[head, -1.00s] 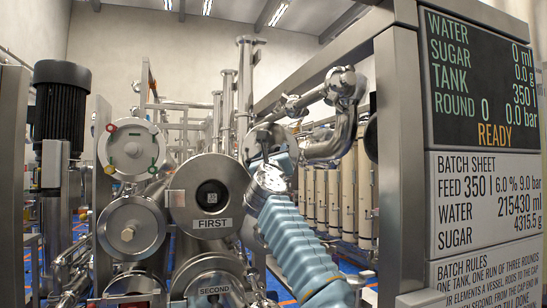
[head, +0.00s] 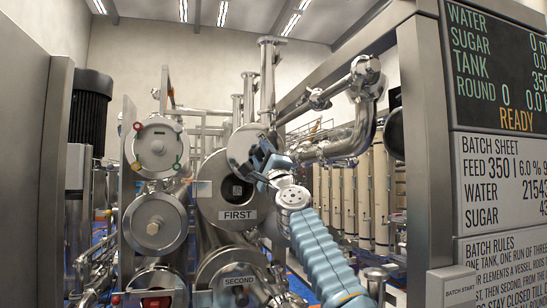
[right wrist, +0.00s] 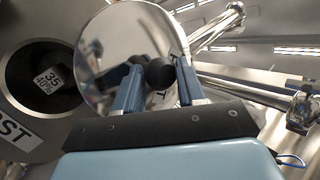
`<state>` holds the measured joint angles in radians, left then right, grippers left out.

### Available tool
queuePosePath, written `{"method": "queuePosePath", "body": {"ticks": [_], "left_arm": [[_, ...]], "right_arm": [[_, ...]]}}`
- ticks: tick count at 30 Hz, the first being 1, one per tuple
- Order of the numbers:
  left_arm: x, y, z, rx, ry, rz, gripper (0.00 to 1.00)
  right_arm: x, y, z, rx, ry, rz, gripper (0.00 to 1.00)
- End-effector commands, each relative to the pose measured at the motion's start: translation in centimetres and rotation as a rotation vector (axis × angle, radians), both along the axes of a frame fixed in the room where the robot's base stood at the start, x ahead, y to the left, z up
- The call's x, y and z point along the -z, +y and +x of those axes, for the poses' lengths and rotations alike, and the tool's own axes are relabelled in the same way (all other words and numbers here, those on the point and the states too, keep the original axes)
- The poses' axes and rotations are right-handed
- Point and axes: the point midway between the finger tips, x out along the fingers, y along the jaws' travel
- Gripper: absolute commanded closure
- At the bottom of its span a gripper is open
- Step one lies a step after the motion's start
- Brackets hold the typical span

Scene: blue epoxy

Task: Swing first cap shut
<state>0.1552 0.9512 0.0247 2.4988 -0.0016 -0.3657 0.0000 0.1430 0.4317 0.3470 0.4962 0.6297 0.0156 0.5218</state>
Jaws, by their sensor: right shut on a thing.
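The first vessel's end plate, labelled FIRST (head: 238,215), has a dark round opening (head: 237,189). In the right wrist view the opening (right wrist: 48,72) is uncovered, with a tag reading 35 and 40 or similar inside. The first cap (head: 240,146) is a polished disc standing open at the upper right of the plate. It also shows in the right wrist view (right wrist: 110,45), right of the opening. My right gripper (head: 266,160) is shut on the cap's black knob (right wrist: 160,73), a finger on each side. My left gripper is not in view.
The vessel labelled SECOND (head: 238,281) sits just below. Round end plates (head: 155,222) stand at the left. Steel pipes (head: 345,140) run right of the cap. A display panel (head: 500,70) fills the right edge, and a grey post (head: 25,180) the left.

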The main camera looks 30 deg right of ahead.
Motion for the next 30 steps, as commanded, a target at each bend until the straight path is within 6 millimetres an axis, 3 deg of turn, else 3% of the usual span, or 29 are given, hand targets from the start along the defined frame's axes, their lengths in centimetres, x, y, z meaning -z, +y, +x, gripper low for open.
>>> {"method": "queuePosePath", "body": {"ticks": [15, 30], "left_arm": [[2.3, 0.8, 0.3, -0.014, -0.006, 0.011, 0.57], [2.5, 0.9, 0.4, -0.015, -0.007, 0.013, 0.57]], "right_arm": [[4.8, 3.2, 1.1, -0.004, 0.149, -0.465, 1.0], [8.7, 4.1, 1.3, -0.004, 0.255, -0.801, 1.0]]}}
